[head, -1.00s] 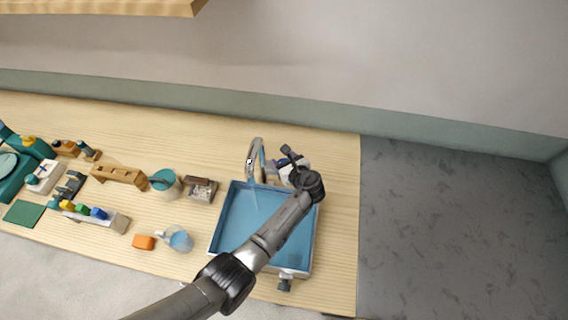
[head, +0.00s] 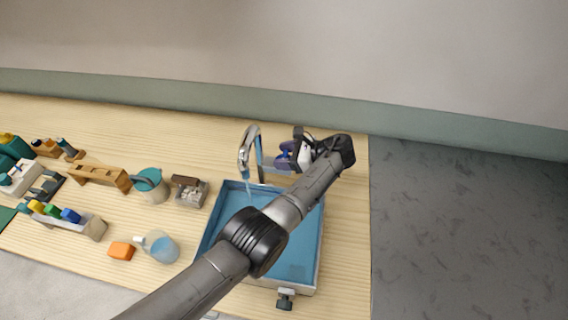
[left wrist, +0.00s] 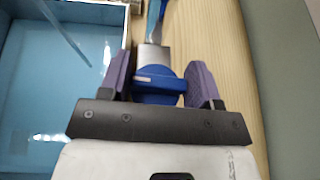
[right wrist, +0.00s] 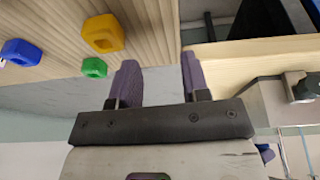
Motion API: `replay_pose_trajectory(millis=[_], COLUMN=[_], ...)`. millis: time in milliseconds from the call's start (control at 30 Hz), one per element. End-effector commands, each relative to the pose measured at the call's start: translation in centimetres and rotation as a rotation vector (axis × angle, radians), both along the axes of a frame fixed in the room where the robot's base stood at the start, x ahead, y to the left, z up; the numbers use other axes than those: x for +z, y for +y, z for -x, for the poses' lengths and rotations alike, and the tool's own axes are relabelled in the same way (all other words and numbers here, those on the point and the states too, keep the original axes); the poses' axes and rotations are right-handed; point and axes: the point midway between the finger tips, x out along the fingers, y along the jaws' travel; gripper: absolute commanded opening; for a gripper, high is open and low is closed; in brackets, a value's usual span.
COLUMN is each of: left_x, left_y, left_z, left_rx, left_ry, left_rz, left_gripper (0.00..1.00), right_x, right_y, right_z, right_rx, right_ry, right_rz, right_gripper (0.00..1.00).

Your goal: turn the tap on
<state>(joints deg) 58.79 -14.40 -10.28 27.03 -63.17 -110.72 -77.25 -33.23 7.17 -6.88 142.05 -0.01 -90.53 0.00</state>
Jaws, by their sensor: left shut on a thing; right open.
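The tap (head: 247,146) is a silver curved spout at the back of the blue sink basin (head: 231,207). A thin light-blue streak (head: 250,190) runs from the spout down into the basin and looks like water; a similar streak shows in the left wrist view (left wrist: 66,36). My left gripper (head: 285,156) is beside the tap, on its right. In the left wrist view its purple fingers are shut on a round blue knob (left wrist: 158,84) with a white mark. My right gripper (right wrist: 156,72) is open with nothing between its fingers; it does not show in the head view.
A jug of blue liquid (head: 160,247), an orange block (head: 121,251) and a teal-lidded pot (head: 149,184) stand left of the basin. A rack with coloured caps (head: 85,225) is farther left. The table's right edge lies just past the basin.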

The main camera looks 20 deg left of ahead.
Motion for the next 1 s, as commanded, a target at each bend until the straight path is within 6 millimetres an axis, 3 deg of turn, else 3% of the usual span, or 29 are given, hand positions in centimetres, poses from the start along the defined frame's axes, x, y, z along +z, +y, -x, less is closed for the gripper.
replay_pose_trajectory(millis=[33, 200, 767, 800, 1000], left_x=[-1.0, -0.9, -0.8, -0.8, -0.6], left_y=[0.1, 0.1, 0.1, 0.1, 0.1], left_z=[0.0, 0.1, 0.1, 0.1, 0.1], left_rx=[0.014, 0.058, 0.081, 0.081, 0.083], left_ry=[0.006, 0.009, 0.009, 0.009, 0.006], left_rz=[0.006, 0.008, 0.009, 0.009, 0.006], left_gripper=[0.34, 0.34, 0.34, 0.58, 0.77], right_x=[-1.1, -2.1, -2.5, -2.5, -2.4], right_y=[0.0, 0.0, 0.2, 0.3, 0.3], right_z=[0.0, 0.0, 0.0, 0.0, 0.0], right_rx=[0.001, 0.001, -0.006, -0.005, -0.006], right_ry=[0.000, 0.000, -0.001, -0.001, -0.001], right_rz=[0.001, 0.001, -0.008, -0.009, -0.010], right_gripper=[0.43, 0.43, 0.43, 0.43, 0.43])
